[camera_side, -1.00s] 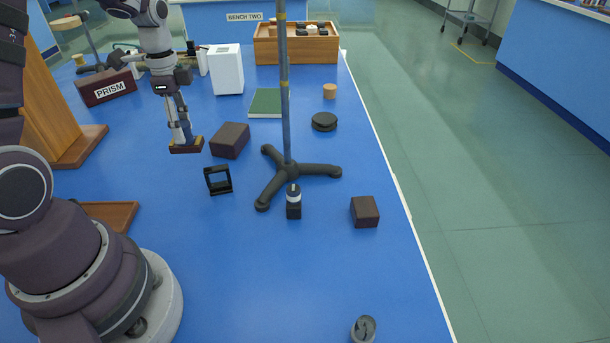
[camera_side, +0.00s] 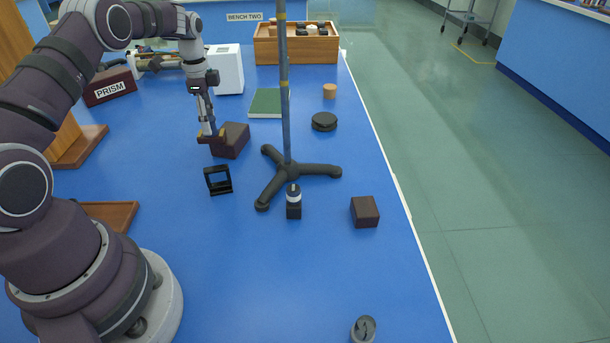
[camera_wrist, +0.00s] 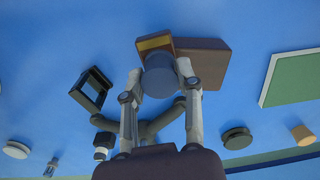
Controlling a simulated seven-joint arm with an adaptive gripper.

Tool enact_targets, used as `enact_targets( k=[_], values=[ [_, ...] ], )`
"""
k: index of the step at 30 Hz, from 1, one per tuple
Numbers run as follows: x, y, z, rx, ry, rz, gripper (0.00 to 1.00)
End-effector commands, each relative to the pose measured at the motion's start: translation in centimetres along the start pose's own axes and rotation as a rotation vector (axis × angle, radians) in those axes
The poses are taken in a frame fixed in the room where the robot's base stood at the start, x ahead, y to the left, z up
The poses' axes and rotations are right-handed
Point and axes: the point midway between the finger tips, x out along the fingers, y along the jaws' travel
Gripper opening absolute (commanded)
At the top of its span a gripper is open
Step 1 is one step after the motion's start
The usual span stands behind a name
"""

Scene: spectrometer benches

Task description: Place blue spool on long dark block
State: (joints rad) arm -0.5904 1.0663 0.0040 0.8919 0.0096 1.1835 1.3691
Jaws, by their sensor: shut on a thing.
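My gripper (camera_side: 208,130) is shut on the blue spool, a dull blue cylinder (camera_wrist: 159,76) between its fingertips in the wrist view. A flat dark brown piece with a yellow strip (camera_wrist: 154,44) sits at the spool's far end and moves with it. In the side view this piece (camera_side: 212,141) hangs at the left edge of a long dark brown block (camera_side: 233,140). The block also shows in the wrist view (camera_wrist: 208,66), right of the spool. The held piece overlaps the block in both views; I cannot tell whether they touch.
A black square frame (camera_side: 217,180) stands just in front. A stand with a tall pole and three feet (camera_side: 285,175) is close on the right. A green book (camera_side: 265,101) and white box (camera_side: 229,72) lie behind. A smaller dark block (camera_side: 364,212) is at front right.

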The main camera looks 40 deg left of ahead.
Motion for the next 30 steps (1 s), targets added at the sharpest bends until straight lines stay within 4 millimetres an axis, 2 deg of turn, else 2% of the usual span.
enact_targets(
  k=[5,6,11,20,23,30],
  values=[
    [0.3,0.0,0.0,0.001,0.0,0.001,0.0],
    [0.3,0.0,0.0,0.001,0.0,0.0,0.37],
    [0.2,0.0,0.0,0.001,0.0,0.0,0.58],
    [0.1,0.0,0.0,0.0,0.0,-0.001,0.59],
    [-1.3,-0.1,0.0,0.001,0.001,-0.006,0.59],
    [-6.3,-0.1,0.0,0.0,0.001,-0.005,0.59]
  ],
)
